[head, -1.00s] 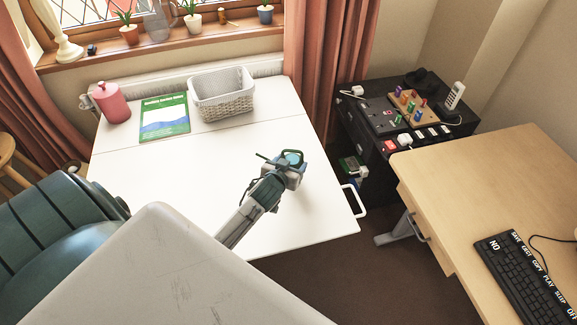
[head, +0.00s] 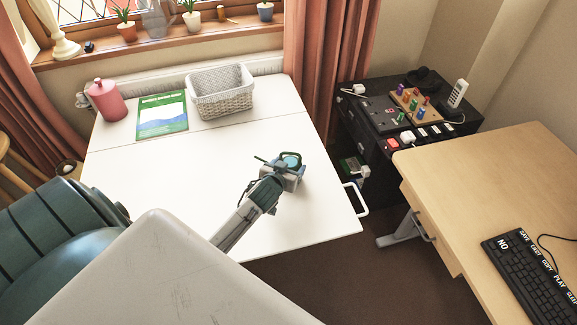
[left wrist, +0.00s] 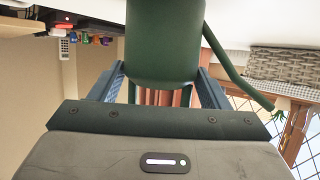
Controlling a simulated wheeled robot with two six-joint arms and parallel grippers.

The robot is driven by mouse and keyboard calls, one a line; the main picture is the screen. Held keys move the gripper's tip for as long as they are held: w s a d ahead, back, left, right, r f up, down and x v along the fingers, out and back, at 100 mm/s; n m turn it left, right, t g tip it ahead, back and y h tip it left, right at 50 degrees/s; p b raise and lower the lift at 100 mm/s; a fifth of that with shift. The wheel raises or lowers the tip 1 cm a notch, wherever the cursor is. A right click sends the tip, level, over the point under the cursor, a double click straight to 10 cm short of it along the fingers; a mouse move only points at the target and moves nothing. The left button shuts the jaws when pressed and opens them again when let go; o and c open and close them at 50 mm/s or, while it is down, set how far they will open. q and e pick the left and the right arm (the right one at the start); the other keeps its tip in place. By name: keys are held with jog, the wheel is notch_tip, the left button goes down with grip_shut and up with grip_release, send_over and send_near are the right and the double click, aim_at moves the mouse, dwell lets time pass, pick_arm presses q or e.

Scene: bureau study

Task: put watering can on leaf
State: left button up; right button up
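A small green watering can (head: 291,160) is at my left gripper (head: 285,177), over the right part of the white table leaf (head: 170,180). In the left wrist view the can's dark green body (left wrist: 165,45) sits between the two blue fingers (left wrist: 160,88), which are closed on it. Its thin spout (left wrist: 235,65) points off to the right. The can looks upright. I cannot tell whether its base touches the leaf, since the base is hidden by the gripper and cut off in the wrist view. My right gripper is not in view.
A wicker basket (head: 220,92), a green book (head: 162,114) and a pink canister (head: 106,101) stand at the table's back. A white loop handle (head: 355,198) juts from its right edge. A black cabinet (head: 370,135) and wooden desk (head: 490,180) stand right. The leaf's middle is clear.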

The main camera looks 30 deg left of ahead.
pick_arm(q)
jog(key=o, duration=0.3)
jog(key=shift+r, duration=0.25)
jog(key=shift+s, duration=0.3)
jog(key=shift+b+v, duration=0.8)
jog(key=shift+v, duration=4.9)
